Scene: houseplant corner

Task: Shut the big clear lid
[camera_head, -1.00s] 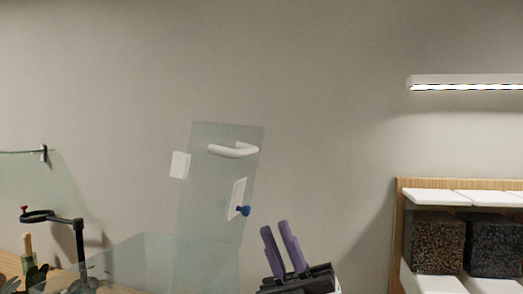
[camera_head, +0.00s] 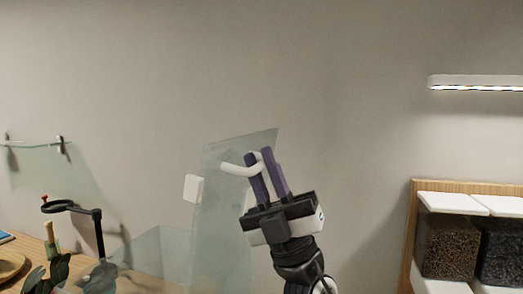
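The big clear lid (camera_head: 222,218) stands raised and steeply tilted above a clear glass case (camera_head: 160,250) at the lower middle. A white curved handle (camera_head: 235,169) sits near the lid's top. My gripper (camera_head: 261,157) has purple fingers and is at the handle's right end, overlapping it in the picture. The fingers look slightly apart; I cannot tell whether they touch the handle or hold it. My gripper hides the lid's lower right part.
A black stand with a ring (camera_head: 98,232) and a green plant (camera_head: 38,278) are at the lower left. A glass shelf (camera_head: 32,143) is on the wall. A wooden rack (camera_head: 412,225) with white-lidded bins (camera_head: 447,245) stands at right. A lamp (camera_head: 475,82) hangs above.

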